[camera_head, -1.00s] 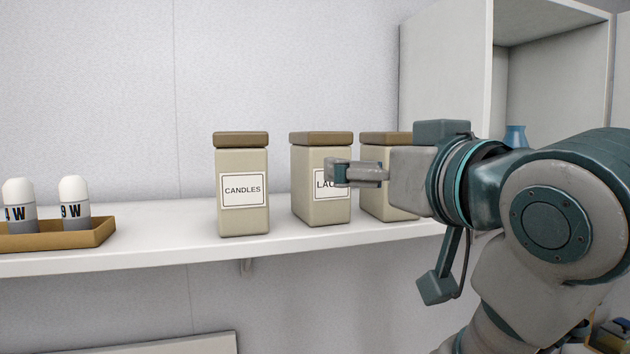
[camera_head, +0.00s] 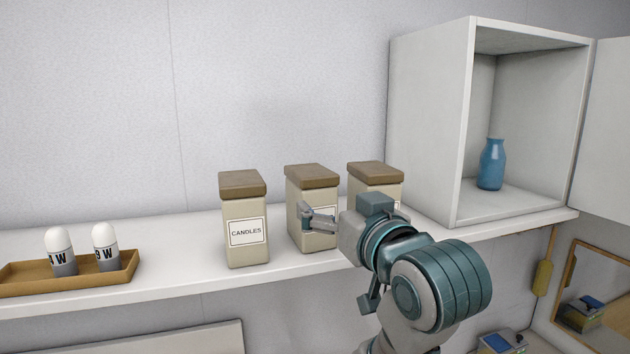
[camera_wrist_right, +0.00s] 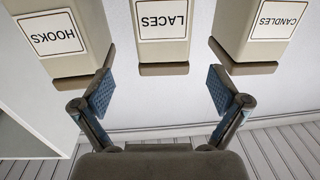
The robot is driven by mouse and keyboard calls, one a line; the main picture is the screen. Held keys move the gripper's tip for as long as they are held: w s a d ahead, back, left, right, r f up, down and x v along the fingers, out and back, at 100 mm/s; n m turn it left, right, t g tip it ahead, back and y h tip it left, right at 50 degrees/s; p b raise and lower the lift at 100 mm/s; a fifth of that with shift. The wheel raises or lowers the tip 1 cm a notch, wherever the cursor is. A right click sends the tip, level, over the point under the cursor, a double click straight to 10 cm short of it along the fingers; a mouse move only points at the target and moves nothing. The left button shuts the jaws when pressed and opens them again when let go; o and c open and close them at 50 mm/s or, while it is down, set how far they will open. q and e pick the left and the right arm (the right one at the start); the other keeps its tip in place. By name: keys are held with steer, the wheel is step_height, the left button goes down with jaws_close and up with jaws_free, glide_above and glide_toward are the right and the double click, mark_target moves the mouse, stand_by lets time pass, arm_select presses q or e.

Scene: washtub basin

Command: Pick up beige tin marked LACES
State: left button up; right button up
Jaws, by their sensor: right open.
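The beige tin marked LACES (camera_head: 312,177) stands upright on the shelf, the middle of three brown-lidded tins; its label is mostly hidden behind my gripper in the head view. In the right wrist view the LACES tin (camera_wrist_right: 163,53) shows upside down, between the directions of my two fingers. My right gripper (camera_wrist_right: 160,90) is open and empty, its fingers spread wide. In the head view my right gripper (camera_head: 315,219) is in front of the LACES tin; whether it touches cannot be told. My left gripper is not in view.
The CANDLES tin (camera_head: 244,247) stands left of it and the HOOKS tin (camera_head: 375,171) close on its right. An open cabinet (camera_head: 430,130) holding a blue bottle (camera_head: 491,165) stands at the right.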

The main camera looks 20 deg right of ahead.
mark_target(315, 198)
steer(key=w, duration=0.2)
steer(key=w+a, duration=0.1)
steer(key=w+a+p, duration=0.1)
steer(key=w, duration=0.1)
steer(key=shift+w, duration=0.55)
steer(key=w+p, duration=0.1)
steer(key=w, duration=0.1)
steer(key=w+d+p, duration=0.1)
steer(key=w+p, duration=0.1)
steer(key=shift+w+f, duration=0.1)
steer(key=shift+w+d+f, duration=0.1)
steer(key=shift+w, duration=0.05)
steer(key=shift+c, duration=0.5)
steer(key=shift+s+a, duration=0.2)
steer(key=shift+a, duration=0.25)
steer(key=c, duration=0.8)
steer(key=shift+a, duration=0.2)
steer(key=c, duration=0.6)
steer(key=shift+w+d, duration=0.1)
steer(key=shift+d, duration=0.05)
steer(key=shift+d, duration=0.1)
